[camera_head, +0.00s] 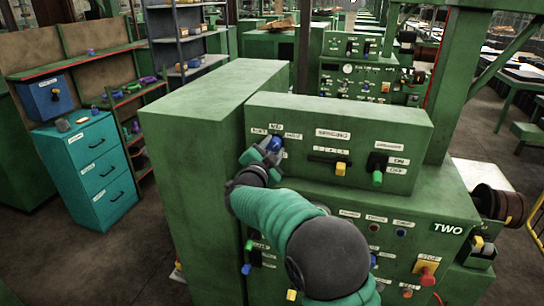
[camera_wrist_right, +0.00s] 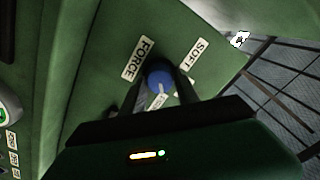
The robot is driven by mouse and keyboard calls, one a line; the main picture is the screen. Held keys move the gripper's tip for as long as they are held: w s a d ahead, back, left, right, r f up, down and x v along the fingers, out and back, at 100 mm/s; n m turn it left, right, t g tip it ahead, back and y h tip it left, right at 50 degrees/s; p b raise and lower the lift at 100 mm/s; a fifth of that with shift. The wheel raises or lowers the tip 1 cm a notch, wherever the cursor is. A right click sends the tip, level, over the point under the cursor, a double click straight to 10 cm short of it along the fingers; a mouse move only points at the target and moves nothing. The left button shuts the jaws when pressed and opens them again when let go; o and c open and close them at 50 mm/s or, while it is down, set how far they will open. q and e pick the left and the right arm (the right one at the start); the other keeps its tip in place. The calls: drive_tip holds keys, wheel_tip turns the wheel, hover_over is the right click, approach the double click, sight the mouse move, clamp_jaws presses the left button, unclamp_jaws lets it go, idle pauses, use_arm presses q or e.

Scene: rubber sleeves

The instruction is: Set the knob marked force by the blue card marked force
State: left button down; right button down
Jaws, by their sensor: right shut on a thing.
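The blue knob (camera_head: 275,145) is on the upper front panel of the green machine (camera_head: 400,118), below small white labels. In the right wrist view the blue knob (camera_wrist_right: 159,76) sits between my finger tips, with a white card marked FORCE (camera_wrist_right: 138,60) on one side and one marked SOFT (camera_wrist_right: 195,54) on the other. My right gripper (camera_head: 268,150) is shut on the knob; it also shows in the right wrist view (camera_wrist_right: 158,82). The knob's pointer direction is not clear. I cannot make out a blue card. My left gripper is out of view.
Right of the knob are a slider with a yellow handle (camera_head: 340,168) and a lever with a green grip (camera_head: 377,177). Below are several buttons and a red knob on yellow (camera_head: 427,270). A teal drawer cabinet (camera_head: 92,175) and shelves stand left, across open floor.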

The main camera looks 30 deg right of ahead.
drive_tip(key=shift+m+b, duration=0.45)
drive_tip(key=shift+m, duration=0.25)
drive_tip(key=c, duration=0.9)
unclamp_jaws()
drive_tip(key=shift+c, duration=0.2)
drive_tip(key=b+v, duration=0.2)
drive_tip(key=v, duration=1.4)
drive_tip(key=shift+s+a+b, duration=0.2)
drive_tip(key=shift+a+b, duration=0.1)
drive_tip(key=shift+a, duration=0.05)
drive_tip(key=shift+f, duration=0.15)
